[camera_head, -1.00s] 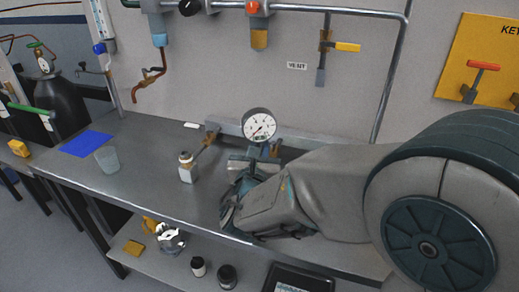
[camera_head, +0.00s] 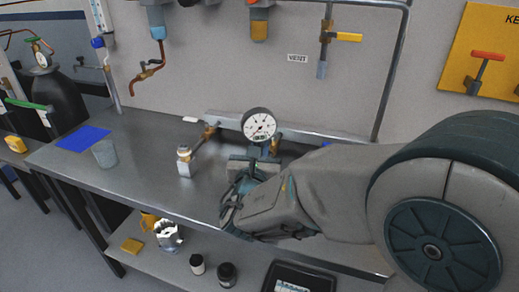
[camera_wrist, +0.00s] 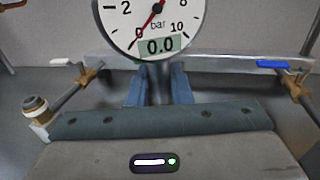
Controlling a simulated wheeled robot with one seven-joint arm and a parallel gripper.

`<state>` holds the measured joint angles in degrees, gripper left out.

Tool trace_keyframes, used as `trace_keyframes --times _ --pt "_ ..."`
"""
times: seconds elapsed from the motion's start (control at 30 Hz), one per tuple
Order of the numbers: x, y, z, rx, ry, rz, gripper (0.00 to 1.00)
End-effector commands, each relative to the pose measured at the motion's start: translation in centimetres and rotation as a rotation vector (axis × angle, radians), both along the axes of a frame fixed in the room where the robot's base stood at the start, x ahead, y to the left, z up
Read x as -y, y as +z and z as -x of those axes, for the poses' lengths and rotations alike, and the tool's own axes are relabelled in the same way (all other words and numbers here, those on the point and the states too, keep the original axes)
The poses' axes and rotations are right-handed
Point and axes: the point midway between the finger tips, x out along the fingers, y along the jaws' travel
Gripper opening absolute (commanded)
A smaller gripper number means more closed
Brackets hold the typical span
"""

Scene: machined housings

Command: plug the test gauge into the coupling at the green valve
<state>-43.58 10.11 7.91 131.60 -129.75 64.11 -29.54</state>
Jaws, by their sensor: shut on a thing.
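My gripper (camera_wrist: 160,95) is shut on the test gauge (camera_wrist: 157,22), a round white dial with a red needle and a 0.0 readout. It holds the gauge upright by the stem, above the bench; the gauge (camera_head: 259,125) also shows in the head view. The stem's lower end is hidden behind my gripper. A pipe with an upright end fitting (camera_head: 184,160) stands left of the gripper, apart from it; it shows in the wrist view (camera_wrist: 36,108). A green handle (camera_head: 25,104) is at the far left; I cannot tell whether it is the named valve.
A brass valve with a pale lever (camera_head: 190,119) is behind the left fitting. A blue-levered valve (camera_wrist: 280,64) is on the right. A beaker (camera_head: 105,153) and blue mat (camera_head: 82,139) lie left on the bench (camera_head: 145,150). The bench between beaker and fitting is clear.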

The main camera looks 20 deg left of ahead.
Motion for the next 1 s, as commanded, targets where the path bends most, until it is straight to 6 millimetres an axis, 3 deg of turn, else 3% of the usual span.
trace_keyframes --times 0.3,0.33,0.4,0.43,0.77,1.0 --pt "0.0 -0.8 0.0 0.001 0.0 -0.001 0.0" --pt "0.0 -0.8 0.0 0.001 0.0 -0.001 0.21" --pt "0.0 -0.7 0.0 0.001 0.0 -0.001 0.41" --pt "0.0 -0.7 0.0 0.001 0.0 -0.001 0.44" --pt "0.0 -0.7 0.4 -0.001 0.001 0.0 0.44" --pt "0.4 -0.7 4.2 0.0 0.005 -0.001 0.44"
